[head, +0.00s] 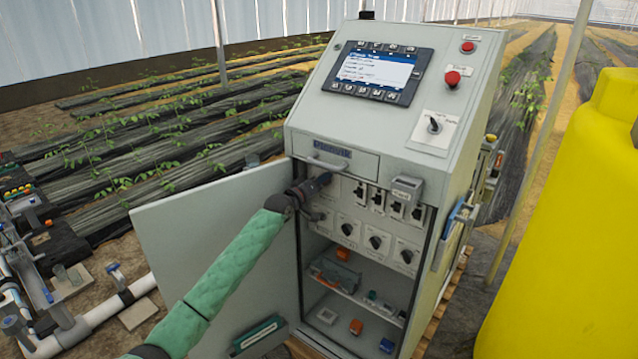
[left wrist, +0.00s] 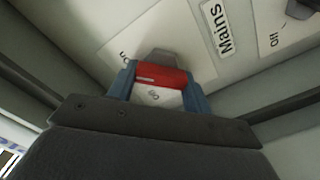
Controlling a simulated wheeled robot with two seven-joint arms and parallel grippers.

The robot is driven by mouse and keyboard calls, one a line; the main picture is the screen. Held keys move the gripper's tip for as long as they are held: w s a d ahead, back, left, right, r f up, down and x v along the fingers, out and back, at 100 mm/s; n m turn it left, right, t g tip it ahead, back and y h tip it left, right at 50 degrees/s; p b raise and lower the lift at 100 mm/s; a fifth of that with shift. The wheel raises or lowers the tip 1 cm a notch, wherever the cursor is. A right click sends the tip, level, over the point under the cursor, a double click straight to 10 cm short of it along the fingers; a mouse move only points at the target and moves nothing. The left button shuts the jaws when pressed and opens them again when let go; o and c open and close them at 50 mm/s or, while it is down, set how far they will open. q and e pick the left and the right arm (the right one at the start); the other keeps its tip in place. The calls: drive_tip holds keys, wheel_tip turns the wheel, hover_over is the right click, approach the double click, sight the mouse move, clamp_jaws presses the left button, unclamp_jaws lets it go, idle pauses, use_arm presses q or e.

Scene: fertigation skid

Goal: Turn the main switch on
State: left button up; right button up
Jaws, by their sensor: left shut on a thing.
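The main switch has a red handle (left wrist: 162,76) on a pale plate marked "Mains" (left wrist: 218,27) in the left wrist view. An "On" mark and an "Off" mark show near the handle. My left gripper (left wrist: 160,86) is shut on the red handle, with one blue finger on each side. In the head view, my left gripper (head: 322,181) reaches into the upper left of the open cabinet (head: 303,140). It hides the main switch there. My right gripper is not in view.
The cabinet door (head: 220,235) stands open to the left, behind my left arm. Several other switches (head: 376,242) sit right of and below the gripper. A small drawer handle (head: 326,163) is just above. A yellow tank (head: 570,230) stands at the right.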

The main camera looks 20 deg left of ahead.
use_arm(q)
drive_tip(key=shift+f, duration=0.15)
drive_tip(key=o, duration=1)
drive_tip(key=shift+c, duration=0.2)
drive_tip(key=b+v, duration=0.1)
drive_tip(key=v, duration=0.6)
drive_tip(key=shift+s+a+b, duration=0.15)
drive_tip(key=shift+s+b, duration=0.15)
drive_tip(key=shift+s, duration=0.05)
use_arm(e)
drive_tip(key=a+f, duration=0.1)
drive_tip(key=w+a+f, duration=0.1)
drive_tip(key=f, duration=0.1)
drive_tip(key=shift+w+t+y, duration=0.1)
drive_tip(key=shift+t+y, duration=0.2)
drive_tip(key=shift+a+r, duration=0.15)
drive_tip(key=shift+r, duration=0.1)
